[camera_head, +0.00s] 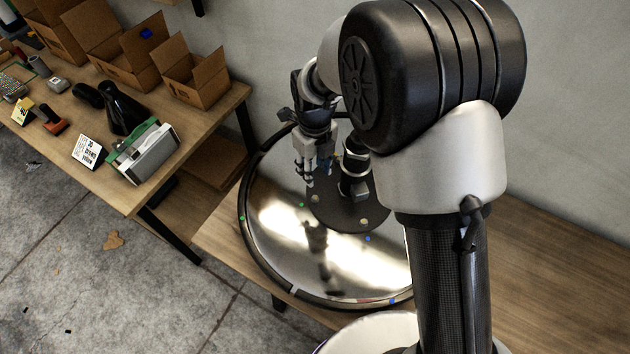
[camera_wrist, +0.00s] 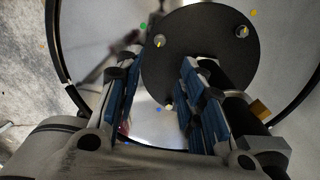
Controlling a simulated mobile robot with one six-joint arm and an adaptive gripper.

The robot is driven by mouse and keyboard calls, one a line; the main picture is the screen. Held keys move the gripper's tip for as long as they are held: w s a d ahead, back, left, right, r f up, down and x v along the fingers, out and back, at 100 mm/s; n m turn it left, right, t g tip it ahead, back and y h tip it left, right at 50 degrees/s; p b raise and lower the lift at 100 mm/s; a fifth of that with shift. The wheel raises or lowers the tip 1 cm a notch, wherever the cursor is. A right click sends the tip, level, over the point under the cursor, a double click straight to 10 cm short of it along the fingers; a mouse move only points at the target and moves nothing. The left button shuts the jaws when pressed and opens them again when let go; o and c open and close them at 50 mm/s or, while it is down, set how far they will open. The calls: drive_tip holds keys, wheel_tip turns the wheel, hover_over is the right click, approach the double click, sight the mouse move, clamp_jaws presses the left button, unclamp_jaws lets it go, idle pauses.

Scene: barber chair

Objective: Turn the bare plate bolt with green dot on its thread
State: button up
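A dark round plate (camera_wrist: 205,60) lies on the shiny chair base disc (camera_head: 285,240); it also shows in the head view (camera_head: 335,208). In the wrist view, one bolt (camera_wrist: 159,41) sits near its upper left edge, with a green dot (camera_wrist: 143,26) just outside the plate. A second bolt (camera_wrist: 242,31) is near a yellow dot, a third (camera_wrist: 168,105) near a blue dot. I cannot make out threads or a dot on any bolt. My gripper (camera_wrist: 158,62) is open and empty above the plate's left side; it also shows in the head view (camera_head: 305,180).
A dark upright post (camera_head: 354,172) stands on the plate, close right of my gripper. Its side piece (camera_wrist: 260,110) is near my right finger. A raised dark rim (camera_head: 262,268) circles the disc. A table (camera_head: 200,140) with boxes and tools is at the left.

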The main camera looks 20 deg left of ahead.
sight(315, 198)
wheel_tip(315, 198, up, 4)
drive_tip(key=n+p, duration=0.3)
drive_tip(key=n, duration=3.1)
wheel_tip(315, 198, down, 17)
drive_tip(key=b, duration=0.4)
drive_tip(key=shift+r, duration=0.15)
clamp_jaws()
